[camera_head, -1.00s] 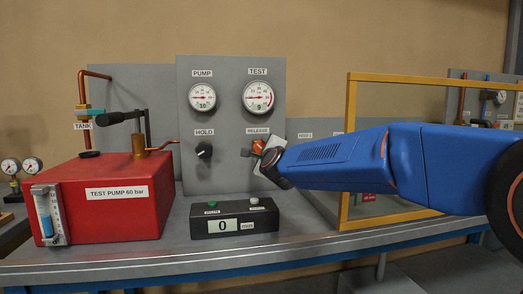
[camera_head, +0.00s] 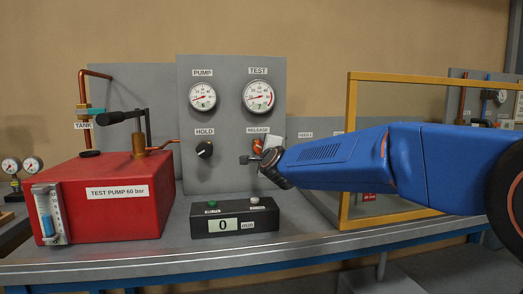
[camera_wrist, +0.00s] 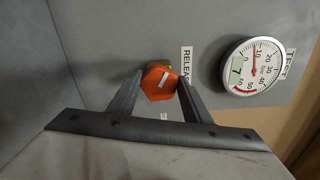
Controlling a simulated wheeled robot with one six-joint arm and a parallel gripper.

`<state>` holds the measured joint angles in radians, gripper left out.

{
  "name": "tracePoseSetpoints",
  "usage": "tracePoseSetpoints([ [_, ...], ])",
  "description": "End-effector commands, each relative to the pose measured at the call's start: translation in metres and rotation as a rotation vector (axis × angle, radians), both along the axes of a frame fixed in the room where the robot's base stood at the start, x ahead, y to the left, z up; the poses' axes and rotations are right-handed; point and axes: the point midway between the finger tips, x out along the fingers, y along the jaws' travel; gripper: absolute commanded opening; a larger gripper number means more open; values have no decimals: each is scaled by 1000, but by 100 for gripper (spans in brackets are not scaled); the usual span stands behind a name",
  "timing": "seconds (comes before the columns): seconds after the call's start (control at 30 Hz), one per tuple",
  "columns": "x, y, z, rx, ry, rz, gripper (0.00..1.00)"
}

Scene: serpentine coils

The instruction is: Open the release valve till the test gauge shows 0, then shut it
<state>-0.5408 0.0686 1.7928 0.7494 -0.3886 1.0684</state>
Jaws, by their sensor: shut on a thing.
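The release valve has an orange knob (camera_wrist: 159,81) with a white mark. It sits under the RELEASE label on the grey panel and also shows in the head view (camera_head: 258,146). My gripper (camera_wrist: 158,84) has its two dark fingers on either side of the knob, shut on it. In the head view my gripper (camera_head: 262,156) reaches the knob from the right and partly hides it. The test gauge (camera_head: 258,96) is above the valve. In the wrist view the test gauge (camera_wrist: 253,66) reads 7.
The pump gauge (camera_head: 203,96) and the black hold knob (camera_head: 205,149) are left on the same panel. A red test pump (camera_head: 105,195) stands at the left. A timer (camera_head: 235,219) reading 0 min sits below. A yellow frame (camera_head: 350,120) stands close by my arm.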

Motion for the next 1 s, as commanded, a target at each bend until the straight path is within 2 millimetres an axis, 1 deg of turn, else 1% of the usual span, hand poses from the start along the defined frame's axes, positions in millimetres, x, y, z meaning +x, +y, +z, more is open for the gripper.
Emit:
tracePoseSetpoints([
  [0.03,0,1,-1,-1,3,2,22],
  [0.07,0,1,-1,-1,3,2,52],
  [0.1,0,1,-1,0,2,1,61],
  [0.13,0,1,-1,0,2,1,63],
  [0.43,-1,0,0,1,1,0,63],
  [0.57,-9,-2,0,0,1,1,63],
  [0.67,-22,-6,1,1,0,2,63],
  [1.0,-81,-22,0,1,1,2,63],
])
